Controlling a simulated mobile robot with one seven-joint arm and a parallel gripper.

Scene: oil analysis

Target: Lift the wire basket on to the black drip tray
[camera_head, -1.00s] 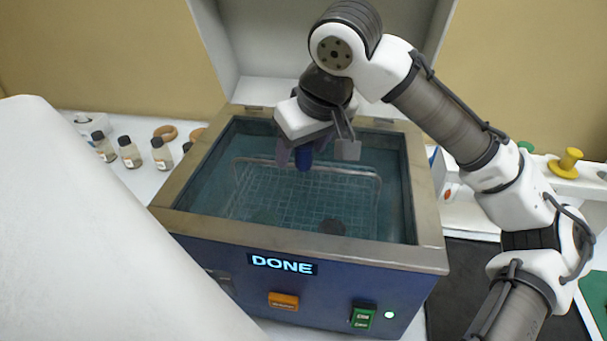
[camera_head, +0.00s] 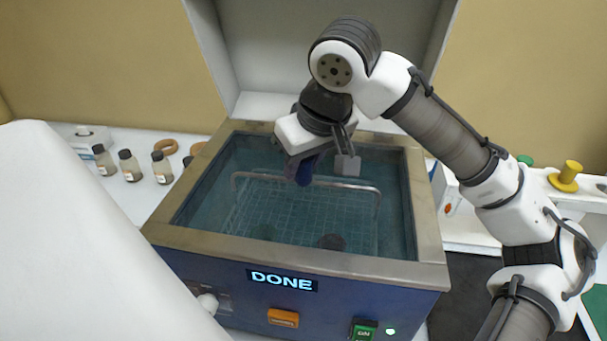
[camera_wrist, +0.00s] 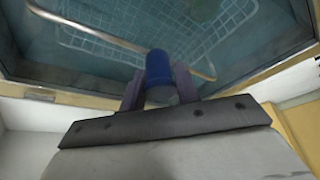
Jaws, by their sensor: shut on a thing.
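The wire basket (camera_head: 275,210) sits inside the blue bath (camera_head: 375,305), within its liquid. Its metal handle (camera_head: 242,174) arches over the basket with a blue grip (camera_head: 304,175) at its middle. My gripper (camera_head: 303,170) comes down from above and is shut on that grip. The wrist view shows the blue grip (camera_wrist: 159,72) between my two dark fingers, with handle bar on both sides and wire mesh (camera_wrist: 95,45) beyond. A dark surface (camera_head: 465,285) right of the bath looks like the black drip tray, partly hidden by my arm.
The bath's metal rim (camera_head: 405,268) surrounds the basket, and its raised white lid (camera_head: 265,55) stands behind. The bath's display (camera_head: 282,281) reads DONE. Several small bottles (camera_head: 129,165) stand left.

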